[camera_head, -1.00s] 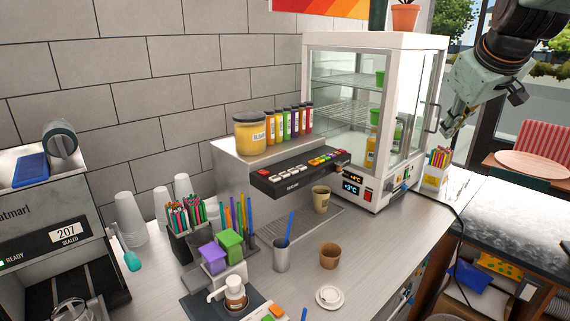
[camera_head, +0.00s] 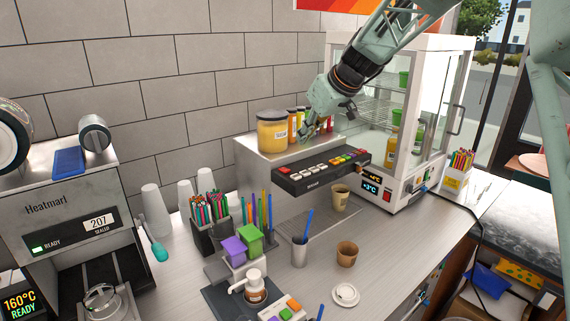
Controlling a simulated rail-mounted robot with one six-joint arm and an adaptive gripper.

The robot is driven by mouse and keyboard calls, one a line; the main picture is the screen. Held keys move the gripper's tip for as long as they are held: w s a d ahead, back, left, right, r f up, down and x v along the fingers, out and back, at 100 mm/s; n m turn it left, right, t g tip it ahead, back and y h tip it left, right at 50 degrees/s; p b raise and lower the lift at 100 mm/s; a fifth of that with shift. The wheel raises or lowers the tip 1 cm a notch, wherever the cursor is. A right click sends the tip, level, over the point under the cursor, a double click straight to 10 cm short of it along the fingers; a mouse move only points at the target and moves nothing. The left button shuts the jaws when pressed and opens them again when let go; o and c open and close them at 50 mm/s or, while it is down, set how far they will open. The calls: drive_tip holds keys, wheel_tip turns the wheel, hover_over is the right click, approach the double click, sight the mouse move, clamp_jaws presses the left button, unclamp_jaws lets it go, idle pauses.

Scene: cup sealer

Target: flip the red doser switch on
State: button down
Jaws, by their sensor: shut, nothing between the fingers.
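The doser (camera_head: 262,168) is a steel box with jars on top and a dark front panel (camera_head: 300,183) carrying a row of white, red, orange and green buttons. A small knob-like part (camera_head: 361,168) sits at the panel's right end, too small to make out. A red rocker switch (camera_head: 387,196) shows beside the blue temperature displays under the glass cabinet; I cannot tell whether it belongs to the doser. My gripper (camera_head: 304,138) is shut and empty, pointing down over the doser's top, above the panel. It hides some of the bottles behind it.
A yellow jar (camera_head: 273,133) stands left of my gripper. The glass cabinet (camera_head: 401,120) stands close to its right. Below the panel are a tan cup (camera_head: 341,197), a brown cup (camera_head: 347,253) and a metal cup (camera_head: 299,251). Some counter (camera_head: 400,260) is clear at front right.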

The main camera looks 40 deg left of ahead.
drive_tip(key=shift+s+a, duration=0.2)
drive_tip(key=shift+a, duration=0.2)
drive_tip(key=shift+a+f, duration=0.1)
drive_tip(key=shift+f, duration=0.1)
drive_tip(key=p, duration=0.1)
hover_over(285, 169)
drive_tip(key=d, duration=0.2)
drive_tip(key=f, duration=0.9)
drive_tip(key=shift+s+d+f, duration=0.1)
drive_tip(key=shift+s, duration=0.2)
drive_tip(key=shift+d+f+p, duration=0.2)
drive_tip(key=shift+f+p, duration=0.1)
drive_tip(key=shift+f, duration=0.9)
drive_tip(key=shift+f+b, duration=0.2)
drive_tip(key=shift+b, duration=0.7)
